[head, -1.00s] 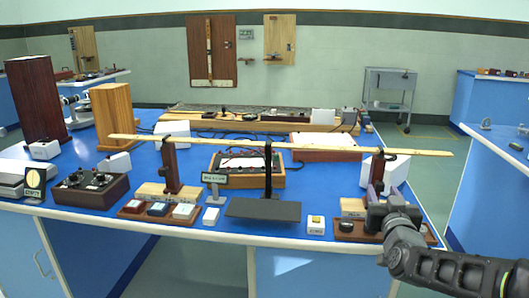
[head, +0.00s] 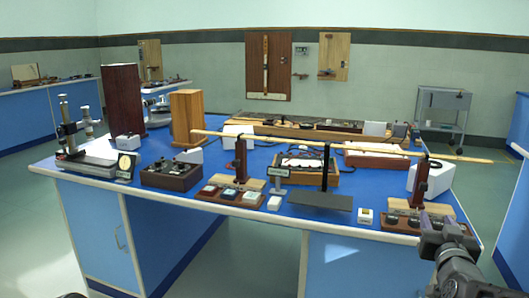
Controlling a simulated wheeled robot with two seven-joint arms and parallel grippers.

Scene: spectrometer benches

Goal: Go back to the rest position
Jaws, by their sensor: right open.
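My right gripper (head: 445,226) is at the lower right, just in front of the bench's front right corner. Its jaws are open, and it appears empty. It overlaps the view of a dark red block with black knobs (head: 408,222), so whether they touch cannot be told. My left gripper is not in view; only a small dark shape shows at the bottom left edge. The blue-topped bench (head: 225,190) carries a long wooden rule (head: 350,148) on dark upright posts.
A black plate (head: 320,200) and a small white box (head: 366,216) lie near the front edge. A tall dark wooden box (head: 123,98) and a lighter one (head: 187,117) stand at the left. A metal cart (head: 442,108) stands behind. The floor in front is clear.

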